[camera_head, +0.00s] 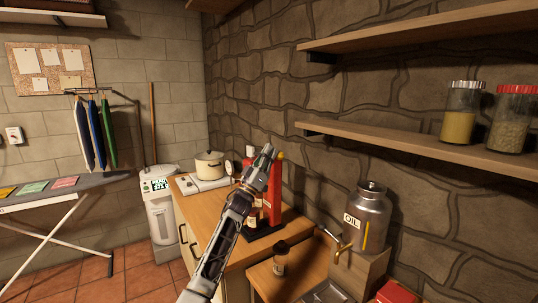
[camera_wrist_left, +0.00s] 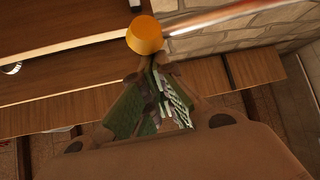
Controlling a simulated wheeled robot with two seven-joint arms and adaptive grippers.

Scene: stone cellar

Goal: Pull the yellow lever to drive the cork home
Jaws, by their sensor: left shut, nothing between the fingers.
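A red corking stand (camera_head: 274,192) stands on a dark base (camera_head: 264,232) on the wooden counter in the head view. A yellow lever knob (camera_head: 281,155) shows at its top, and in the wrist view the yellow knob (camera_wrist_left: 145,36) is at the end of a rod (camera_wrist_left: 225,19). My left gripper (camera_head: 267,150) is shut and empty; its fingertips (camera_wrist_left: 150,62) are close to the knob, and I cannot tell whether they touch. A dark bottle (camera_head: 253,216) is partly hidden behind my arm. The cork is not visible. My right gripper is not in view.
A small brown jar (camera_head: 281,258) and a metal oil can (camera_head: 362,218) with a brass tap stand at the front right. A cream pot (camera_head: 210,165) sits behind left. A shelf (camera_head: 420,150) with jars (camera_head: 461,112) juts from the stone wall at right.

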